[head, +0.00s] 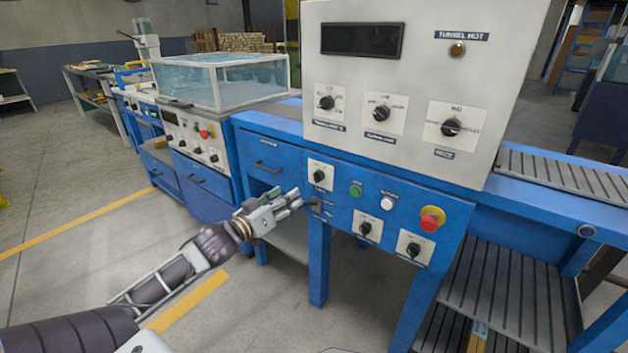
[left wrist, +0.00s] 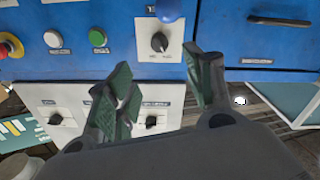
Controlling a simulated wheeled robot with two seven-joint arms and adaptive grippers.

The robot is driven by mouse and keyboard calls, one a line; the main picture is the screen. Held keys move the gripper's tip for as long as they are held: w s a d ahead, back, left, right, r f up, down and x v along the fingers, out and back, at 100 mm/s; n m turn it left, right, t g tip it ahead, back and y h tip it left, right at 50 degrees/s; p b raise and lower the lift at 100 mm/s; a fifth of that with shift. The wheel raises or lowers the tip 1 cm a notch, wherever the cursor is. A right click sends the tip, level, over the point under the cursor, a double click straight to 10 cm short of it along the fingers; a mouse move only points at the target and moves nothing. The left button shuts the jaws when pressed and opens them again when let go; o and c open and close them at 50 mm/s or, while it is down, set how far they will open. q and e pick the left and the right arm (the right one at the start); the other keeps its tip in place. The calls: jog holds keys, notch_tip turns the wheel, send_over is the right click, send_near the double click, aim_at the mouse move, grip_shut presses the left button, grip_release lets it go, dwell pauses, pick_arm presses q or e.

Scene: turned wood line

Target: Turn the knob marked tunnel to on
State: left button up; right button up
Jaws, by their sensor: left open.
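A black rotary knob (head: 319,176) sits on a small white plate at the upper left of the blue control panel (head: 340,215). Its lettering is too small to read. In the left wrist view, which is upside down, the same knob (left wrist: 159,41) shows between and beyond my fingers. My left gripper (head: 308,203) is open and empty, just below and left of that knob in the head view, apart from it. Its two fingers also show in the left wrist view (left wrist: 163,92). "Tunnel hot" is readable by an orange lamp (head: 457,49). My right gripper is not in view.
Beside the knob are a green button (head: 355,190), a white button (head: 387,203) and a red emergency stop (head: 432,218). Two more knobs (head: 365,229) (head: 413,249) sit lower. The white cabinet (head: 470,100) above carries three knobs. A blue drawer (head: 268,163) is at left.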

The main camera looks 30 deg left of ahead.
pick_arm(q)
jog(key=shift+w, duration=0.15)
jog(key=b, duration=0.3)
send_near(314, 178)
jog(key=shift+w+d, duration=0.1)
jog(key=shift+w, duration=1)
jog(key=shift+w+d, duration=0.15)
jog(key=shift+w, duration=0.95)
jog(key=shift+w+d+b, duration=0.2)
jog(key=shift+w+b, duration=0.85)
jog(key=shift+w, duration=1.6)
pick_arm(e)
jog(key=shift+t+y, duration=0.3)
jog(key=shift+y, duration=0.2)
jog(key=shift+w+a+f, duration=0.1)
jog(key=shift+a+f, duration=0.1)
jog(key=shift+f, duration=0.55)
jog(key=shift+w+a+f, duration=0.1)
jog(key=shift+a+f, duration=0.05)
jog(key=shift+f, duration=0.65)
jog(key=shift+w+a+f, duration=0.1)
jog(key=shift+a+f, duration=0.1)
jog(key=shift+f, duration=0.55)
pick_arm(q)
jog(key=shift+c, duration=0.4)
jog(key=c, duration=0.9)
